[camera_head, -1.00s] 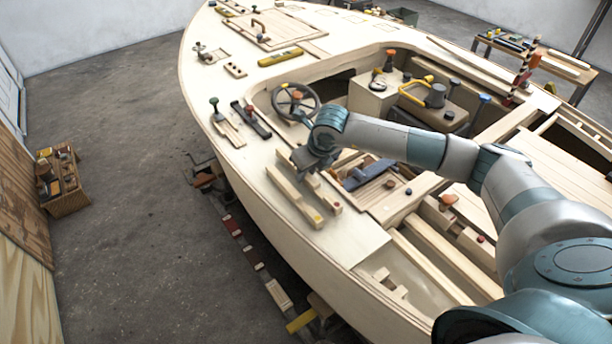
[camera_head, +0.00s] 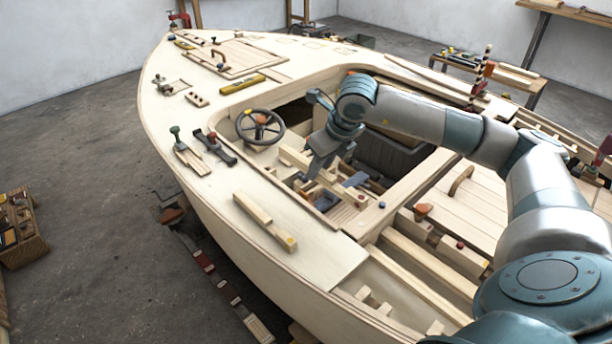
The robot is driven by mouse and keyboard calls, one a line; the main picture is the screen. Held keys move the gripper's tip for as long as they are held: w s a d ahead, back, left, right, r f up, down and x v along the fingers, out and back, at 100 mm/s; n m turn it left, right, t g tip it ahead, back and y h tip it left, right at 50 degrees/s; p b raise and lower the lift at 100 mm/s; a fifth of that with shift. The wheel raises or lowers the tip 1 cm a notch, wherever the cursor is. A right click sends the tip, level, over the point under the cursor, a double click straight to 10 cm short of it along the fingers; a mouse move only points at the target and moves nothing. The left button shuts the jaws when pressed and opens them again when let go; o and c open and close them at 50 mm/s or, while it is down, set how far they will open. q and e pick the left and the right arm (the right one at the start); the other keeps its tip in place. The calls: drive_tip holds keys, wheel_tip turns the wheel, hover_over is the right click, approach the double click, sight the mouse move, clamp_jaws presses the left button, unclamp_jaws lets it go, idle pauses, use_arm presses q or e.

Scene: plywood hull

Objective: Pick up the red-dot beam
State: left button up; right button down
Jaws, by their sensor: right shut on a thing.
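My right gripper (camera_head: 318,168) is shut on a pale wooden beam (camera_head: 292,155) and holds it raised above the open cockpit, right of the side deck. The beam slants from upper left to lower right and my fingers cover its middle. A similar beam with a yellow dot (camera_head: 262,217) lies on the side deck, apart from the gripper. My left gripper is not in view.
The steering wheel (camera_head: 260,127) stands left of the held beam. A green-knobbed tool (camera_head: 188,150) and a dark clamp-like tool (camera_head: 214,147) lie on the deck. The cockpit sill (camera_head: 400,205) runs below right. Bare deck (camera_head: 325,262) lies near the yellow-dot beam.

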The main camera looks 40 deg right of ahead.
drive_tip(key=shift+s+d+r, duration=0.1)
drive_tip(key=shift+s, duration=0.05)
idle(0.5)
drive_tip(key=shift+a+f+n, duration=0.2)
drive_tip(key=shift+a+n, duration=0.25)
drive_tip(key=shift+n, duration=0.05)
drive_tip(key=s+a+f+n+g+y, duration=0.1)
drive_tip(key=a+n, duration=0.3)
drive_tip(key=s+a+n+g+y, duration=0.1)
drive_tip(key=a+n, duration=0.3)
drive_tip(key=n, duration=0.1)
drive_tip(key=s+a+f+n+g+y, duration=0.1)
drive_tip(key=s+a+n+g+y, duration=0.1)
drive_tip(key=a+n, duration=0.2)
drive_tip(key=shift+a+f+n, duration=0.15)
drive_tip(key=shift+f+n, duration=0.2)
drive_tip(key=shift+n, duration=0.25)
drive_tip(key=s+a+r+n+g+h, duration=0.1)
drive_tip(key=s+a+n+g+h, duration=0.3)
drive_tip(key=n, duration=1.5)
drive_tip(key=shift+s+a+g+h, duration=0.3)
drive_tip(key=shift+s+a+g, duration=0.3)
drive_tip(key=shift+s+a, duration=1.25)
drive_tip(key=shift+d, duration=0.1)
